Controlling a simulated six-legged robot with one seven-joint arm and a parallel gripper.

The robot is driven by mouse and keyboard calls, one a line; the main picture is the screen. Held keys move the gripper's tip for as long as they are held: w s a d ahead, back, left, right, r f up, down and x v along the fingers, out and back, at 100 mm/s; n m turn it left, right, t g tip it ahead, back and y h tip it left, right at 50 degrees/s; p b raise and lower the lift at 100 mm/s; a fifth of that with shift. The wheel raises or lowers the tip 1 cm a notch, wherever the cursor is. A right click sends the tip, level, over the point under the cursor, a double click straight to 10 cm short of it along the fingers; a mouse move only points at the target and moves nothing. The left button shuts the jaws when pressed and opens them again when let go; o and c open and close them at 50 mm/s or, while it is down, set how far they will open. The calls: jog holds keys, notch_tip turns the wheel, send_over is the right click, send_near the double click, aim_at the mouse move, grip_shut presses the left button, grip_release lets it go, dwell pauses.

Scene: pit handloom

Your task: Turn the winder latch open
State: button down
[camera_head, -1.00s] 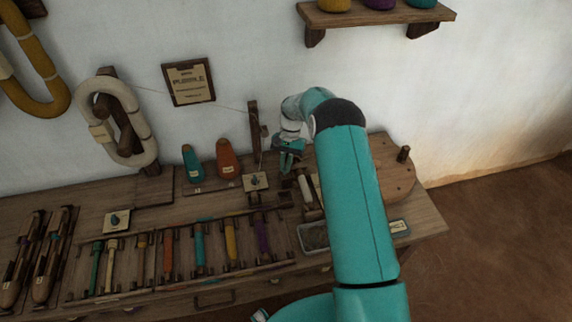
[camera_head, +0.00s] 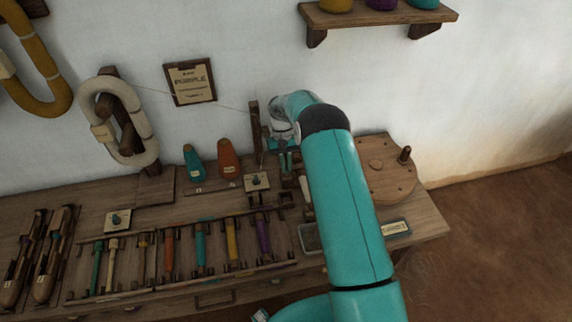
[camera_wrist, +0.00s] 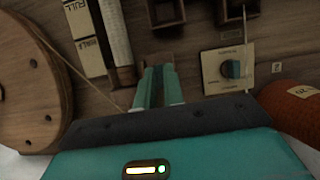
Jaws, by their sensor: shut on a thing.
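My gripper (camera_head: 287,162) is at the back of the bench, left of the round wooden winder wheel (camera_head: 385,170). In the wrist view its two teal fingers (camera_wrist: 158,84) are nearly parallel and close together, shut on a small dark part, which I take to be the winder latch. The fingers hide most of it, so its angle cannot be told. The fingertips are beside the end of a pale wound bobbin (camera_wrist: 117,45). The wheel also shows at the left of the wrist view (camera_wrist: 30,90).
A HALF/FULL gauge strip (camera_wrist: 86,38) is beside the bobbin. A thread runs from the wheel. A rack of coloured bobbins (camera_head: 200,245) is in front.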

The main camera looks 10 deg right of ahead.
jog(key=shift+w+r, duration=0.1)
jog(key=c, duration=1.5)
grip_release()
jog(key=v, duration=1.3)
jog(key=shift+r, duration=0.35)
